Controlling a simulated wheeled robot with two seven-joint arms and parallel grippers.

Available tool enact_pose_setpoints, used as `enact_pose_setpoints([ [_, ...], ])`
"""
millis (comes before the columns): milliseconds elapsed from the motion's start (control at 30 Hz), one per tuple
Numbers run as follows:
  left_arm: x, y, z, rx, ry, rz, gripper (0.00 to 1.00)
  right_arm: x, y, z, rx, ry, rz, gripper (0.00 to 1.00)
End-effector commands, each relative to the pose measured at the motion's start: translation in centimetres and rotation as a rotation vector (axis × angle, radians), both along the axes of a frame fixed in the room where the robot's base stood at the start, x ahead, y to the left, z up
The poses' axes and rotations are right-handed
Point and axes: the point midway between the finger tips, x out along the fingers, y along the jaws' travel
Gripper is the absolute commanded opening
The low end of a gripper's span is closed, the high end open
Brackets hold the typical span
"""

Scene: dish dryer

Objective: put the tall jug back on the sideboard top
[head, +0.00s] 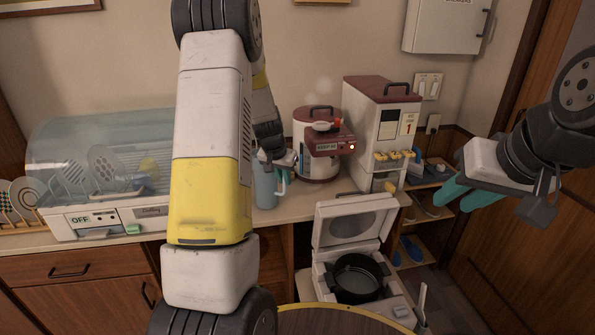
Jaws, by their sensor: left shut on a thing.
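The tall jug (264,188) is light blue and stands upright at the sideboard top (310,202), left of the white and dark red cooker. Its base appears to be on the surface or very close to it. My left gripper (279,166) is at the jug's upper right side, shut on it near the handle. My own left arm hides part of the area left of the jug. My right gripper (452,207) has teal fingers that look apart and empty, in the air at the right.
A clear-domed dish dryer (100,170) with plates stands at the left. The cooker (318,150) and a tall dispenser (380,130) stand right of the jug. An open-lidded appliance (350,225) with a black pot is in front, below. A round table edge (340,308) is nearest.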

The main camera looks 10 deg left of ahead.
Motion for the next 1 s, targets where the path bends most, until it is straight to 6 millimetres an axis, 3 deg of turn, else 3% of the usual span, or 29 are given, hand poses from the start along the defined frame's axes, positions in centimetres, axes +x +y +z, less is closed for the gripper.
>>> enact_pose_setpoints([
  [67, 0.1, 0.0, -0.1, 0.001, -0.002, -0.001, 0.00, 0.0, 0.0, 0.0, 0.000, 0.000, 0.000, 0.33],
  [100, 0.0, 0.0, -0.2, 0.000, 0.001, 0.000, 0.18, 0.0, 0.0, 0.0, 0.000, 0.000, 0.000, 0.33],
  [200, 0.0, 0.0, -0.2, 0.000, 0.001, 0.000, 0.34, 0.0, 0.0, 0.0, 0.000, 0.000, 0.000, 0.33],
  [567, 0.0, 0.0, 0.2, 0.001, -0.001, 0.000, 0.34, 0.0, 0.0, 0.0, 0.000, 0.000, 0.000, 0.33],
  [767, -1.1, 0.1, 3.0, 0.001, -0.005, -0.001, 0.34, 0.0, 0.0, 0.0, 0.000, 0.000, 0.000, 0.33],
  [1000, -3.1, 0.4, 7.9, 0.001, -0.005, -0.001, 0.34, 0.0, 0.0, 0.0, 0.000, 0.000, 0.000, 0.33],
])
